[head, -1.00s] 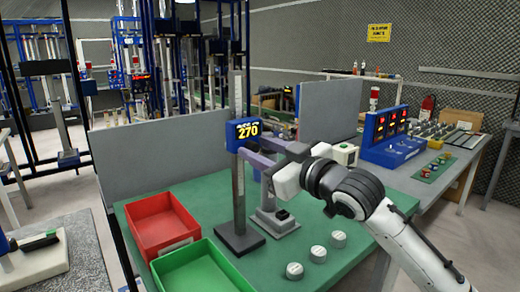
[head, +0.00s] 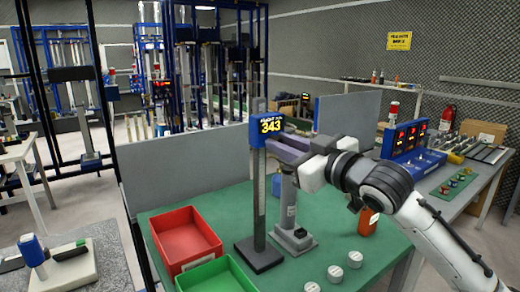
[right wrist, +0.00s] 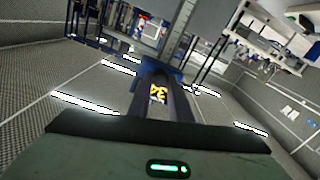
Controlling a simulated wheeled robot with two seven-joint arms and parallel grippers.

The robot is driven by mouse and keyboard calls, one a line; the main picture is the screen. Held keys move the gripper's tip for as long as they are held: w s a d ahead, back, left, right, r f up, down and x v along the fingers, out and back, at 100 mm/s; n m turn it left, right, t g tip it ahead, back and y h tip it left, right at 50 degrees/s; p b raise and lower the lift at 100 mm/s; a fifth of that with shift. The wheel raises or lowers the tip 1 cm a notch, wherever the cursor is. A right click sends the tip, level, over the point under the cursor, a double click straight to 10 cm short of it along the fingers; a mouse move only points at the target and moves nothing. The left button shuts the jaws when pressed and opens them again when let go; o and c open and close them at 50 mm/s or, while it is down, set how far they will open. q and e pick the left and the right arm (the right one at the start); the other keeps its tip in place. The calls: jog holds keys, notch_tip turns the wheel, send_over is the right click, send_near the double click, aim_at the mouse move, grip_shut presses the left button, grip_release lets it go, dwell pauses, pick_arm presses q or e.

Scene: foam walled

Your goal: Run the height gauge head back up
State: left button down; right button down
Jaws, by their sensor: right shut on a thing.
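The height gauge is a grey column (head: 259,190) on a dark square base (head: 259,254), standing upright on the green bench mat. In the right wrist view the fingers run up to the head (right wrist: 158,93), whose digits are partly cut off; the exact grip contact is hidden. My left gripper is not in view.
A red bin (head: 185,240) and a green bin (head: 215,275) sit left of the gauge. A grey stand (head: 290,225) is close on its right, with several white round pieces (head: 335,273) in front. A grey panel (head: 185,165) stands behind. Above the head looks free.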

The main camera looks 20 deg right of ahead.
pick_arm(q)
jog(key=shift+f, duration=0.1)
pick_arm(e)
jog(key=shift+r, duration=0.2)
